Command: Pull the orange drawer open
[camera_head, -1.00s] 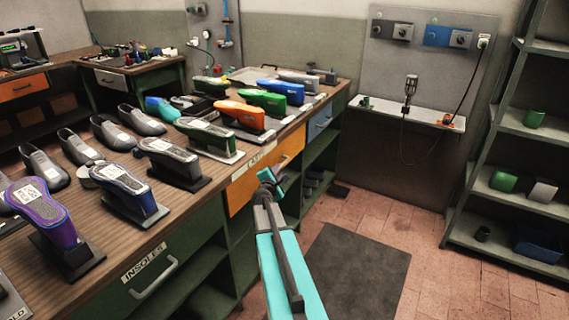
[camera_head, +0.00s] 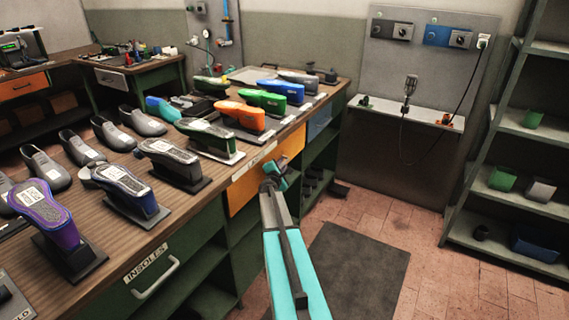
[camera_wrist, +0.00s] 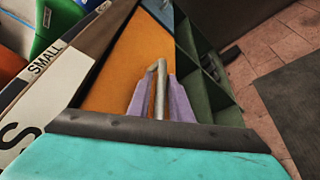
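The orange drawer (camera_head: 240,193) is in the side of the long bench and looks shut, its front in line with the bench side. In the wrist view its orange front (camera_wrist: 113,75) fills the middle, with a grey metal bar handle (camera_wrist: 161,85) standing out from it. My gripper (camera_head: 275,173) is in front of the drawer in the head view and hides part of it. In the wrist view my gripper's lavender fingers (camera_wrist: 158,100) are apart, one on each side of the handle. Orange shows between the fingers and the bar; I cannot tell if either finger touches it.
The bench top (camera_head: 128,212) carries several shoe forms on stands. The green insoles drawer (camera_head: 165,255) is nearer, and a blue drawer (camera_head: 321,119) is beyond. A dark mat (camera_head: 355,272) lies on the open tiled floor. A shelf rack (camera_head: 520,165) stands at the right.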

